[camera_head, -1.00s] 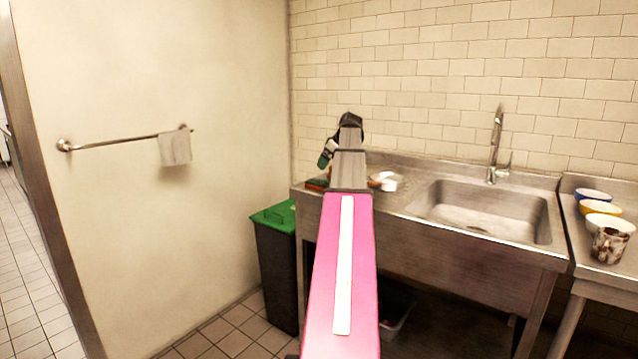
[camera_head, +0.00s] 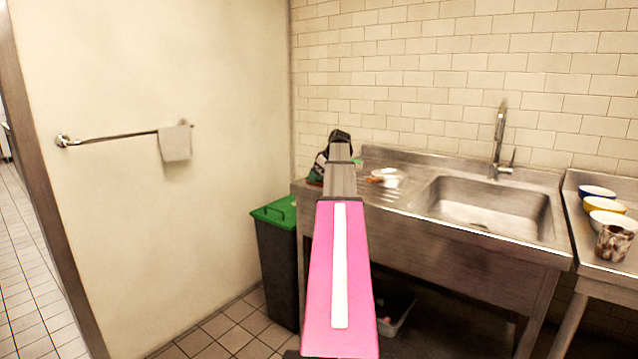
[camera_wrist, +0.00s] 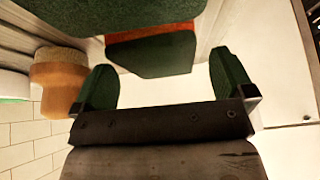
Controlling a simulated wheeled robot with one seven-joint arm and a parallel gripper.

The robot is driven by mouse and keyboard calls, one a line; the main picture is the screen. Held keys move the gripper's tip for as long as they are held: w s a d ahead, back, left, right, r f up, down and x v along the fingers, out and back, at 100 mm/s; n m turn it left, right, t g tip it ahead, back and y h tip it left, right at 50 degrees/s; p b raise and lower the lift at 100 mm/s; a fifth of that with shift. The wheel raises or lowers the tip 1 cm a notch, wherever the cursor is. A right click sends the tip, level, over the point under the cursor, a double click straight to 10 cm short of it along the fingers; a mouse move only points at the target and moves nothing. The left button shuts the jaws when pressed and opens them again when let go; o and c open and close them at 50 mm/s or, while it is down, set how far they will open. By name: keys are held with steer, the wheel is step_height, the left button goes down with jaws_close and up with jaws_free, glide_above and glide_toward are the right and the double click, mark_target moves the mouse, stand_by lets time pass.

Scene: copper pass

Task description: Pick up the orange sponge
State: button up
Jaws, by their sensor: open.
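The orange sponge (camera_wrist: 155,32) shows in the wrist view as a narrow orange band between dark green surfaces, at the top middle. I cannot tell whether all the green belongs to it. My gripper (camera_wrist: 163,64) is open, with one dark green finger on each side of the lower green piece. Gaps show between that piece and both fingers.
A brown-orange object (camera_wrist: 58,75) lies left in the wrist view, close to one finger. A white dish (camera_head: 388,178) sits right of my arm, before the sink basin (camera_head: 485,207). A green-lidded bin (camera_head: 275,212) stands left of the counter. The tiled wall is behind.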

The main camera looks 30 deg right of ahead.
mark_target(320, 177)
steer(key=shift+w+a+f, duration=0.1)
steer(key=shift+w+f, duration=0.15)
steer(key=shift+f, duration=0.15)
steer(key=c, duration=1)
steer(key=shift+r, duration=0.15)
steer(key=shift+r, duration=0.55)
step_height(320, 177, up, 3)
steer(key=shift+f, duration=0.1)
steer(key=s+a+r, duration=0.1)
steer(key=a+r, duration=0.1)
steer(key=a, duration=0.1)
steer(key=s+a+r, duration=0.1)
steer(key=a+r, duration=0.1)
steer(key=a, duration=0.2)
steer(key=s+a+r, duration=0.2)
steer(key=a+r, duration=0.1)
steer(key=a, duration=0.1)
